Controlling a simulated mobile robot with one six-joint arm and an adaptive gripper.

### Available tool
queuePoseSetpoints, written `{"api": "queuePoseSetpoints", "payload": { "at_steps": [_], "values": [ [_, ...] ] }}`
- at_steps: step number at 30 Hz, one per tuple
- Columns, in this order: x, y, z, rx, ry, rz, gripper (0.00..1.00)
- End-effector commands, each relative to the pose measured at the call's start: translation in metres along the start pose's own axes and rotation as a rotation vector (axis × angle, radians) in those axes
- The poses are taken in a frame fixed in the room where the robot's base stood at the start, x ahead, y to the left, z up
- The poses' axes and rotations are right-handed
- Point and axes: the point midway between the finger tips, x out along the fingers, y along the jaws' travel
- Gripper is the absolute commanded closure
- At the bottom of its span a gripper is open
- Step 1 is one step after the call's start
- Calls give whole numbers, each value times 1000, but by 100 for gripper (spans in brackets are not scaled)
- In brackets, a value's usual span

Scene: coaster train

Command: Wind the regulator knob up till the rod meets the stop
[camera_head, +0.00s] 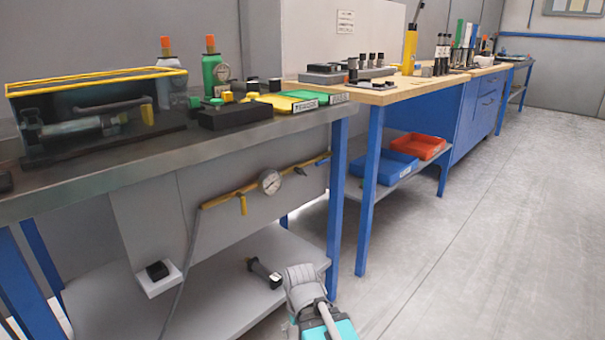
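A yellow-framed case (95,80) on the near bench holds a grey cylinder (72,128) with a thin rod-like part; I cannot make out a stop. A black block (235,115) stands to its right, with small black and yellow knobs behind it. A round gauge (222,72) stands by the green bottle. Another gauge (270,181) sits on a yellow pipe along the bench front. I cannot tell which part is the regulator knob. A grey and teal part of my arm shows at the bottom; I cannot make out my gripper's fingers.
A green bottle (211,75) and a grey bottle (166,75) with orange tops stand at the back. A dark cylindrical piece (265,273) shows over the lower shelf. Another bench (430,85) carries tools, with blue and red trays below. The floor at right is clear.

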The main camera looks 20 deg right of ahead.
Motion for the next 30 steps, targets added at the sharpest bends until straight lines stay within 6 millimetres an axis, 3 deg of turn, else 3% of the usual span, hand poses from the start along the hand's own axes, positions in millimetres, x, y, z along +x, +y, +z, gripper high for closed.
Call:
{"api": "queuePoseSetpoints", "payload": {
  "at_steps": [11,17,23,30],
  "values": [
    [-1,0,0,0,0,0,0],
    [-12,0,0,0,0,0,0],
    [-39,0,0,0,0,0,0],
    [-86,0,0,0,0,0,0]
  ]
}}
